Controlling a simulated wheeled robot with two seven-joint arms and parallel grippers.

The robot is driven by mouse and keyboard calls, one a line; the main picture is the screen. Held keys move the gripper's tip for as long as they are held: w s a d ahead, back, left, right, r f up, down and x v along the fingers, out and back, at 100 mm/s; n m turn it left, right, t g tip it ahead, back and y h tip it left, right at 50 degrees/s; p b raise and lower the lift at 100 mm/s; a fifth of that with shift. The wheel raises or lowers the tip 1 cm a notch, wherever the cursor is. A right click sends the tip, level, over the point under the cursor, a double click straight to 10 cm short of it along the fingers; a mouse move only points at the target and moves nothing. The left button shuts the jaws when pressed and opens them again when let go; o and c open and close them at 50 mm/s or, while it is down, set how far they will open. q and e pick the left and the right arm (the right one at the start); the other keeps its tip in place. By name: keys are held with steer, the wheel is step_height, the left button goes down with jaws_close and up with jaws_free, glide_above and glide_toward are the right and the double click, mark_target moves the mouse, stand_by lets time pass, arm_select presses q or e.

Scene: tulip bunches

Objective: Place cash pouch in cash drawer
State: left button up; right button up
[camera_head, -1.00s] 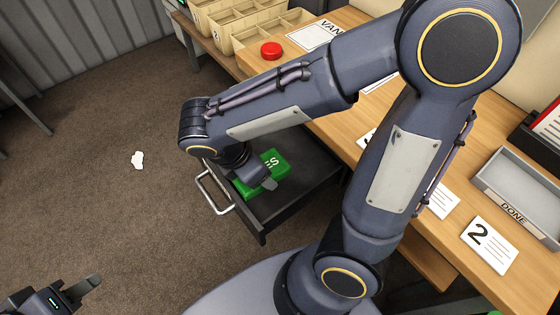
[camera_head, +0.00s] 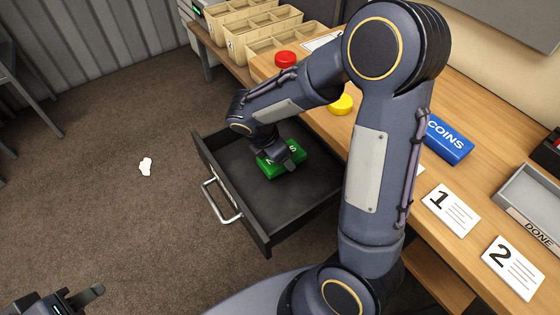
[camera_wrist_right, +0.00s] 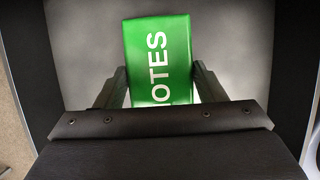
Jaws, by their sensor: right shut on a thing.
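The cash pouch is a green block-like pouch (camera_head: 270,170) lettered NOTES. It is within the open cash drawer (camera_head: 262,231), a dark tray with a silver handle, near its far side. My right gripper (camera_head: 283,160) reaches down over the pouch and is shut on it. The right wrist view shows the fingers (camera_wrist_right: 160,82) on both sides of the pouch (camera_wrist_right: 158,50), with the grey drawer floor behind. I cannot tell whether the pouch touches the floor. My left gripper (camera_head: 78,295) is at the bottom left, away from the drawer; its finger gap is unclear.
A wooden counter (camera_head: 470,190) runs along the right, with a blue COINS pouch (camera_head: 447,140), cards 1 (camera_head: 450,208) and 2 (camera_head: 512,266), and a DONE tray (camera_head: 530,203). Red (camera_head: 285,59) and yellow (camera_head: 341,104) round objects and divided bins (camera_head: 262,35) lie beyond. Carpet left is mostly clear.

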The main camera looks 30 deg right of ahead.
steer(key=shift+f+b, duration=0.3)
steer(key=shift+f, duration=1.15)
steer(key=shift+f, duration=0.15)
steer(key=o, duration=1.1)
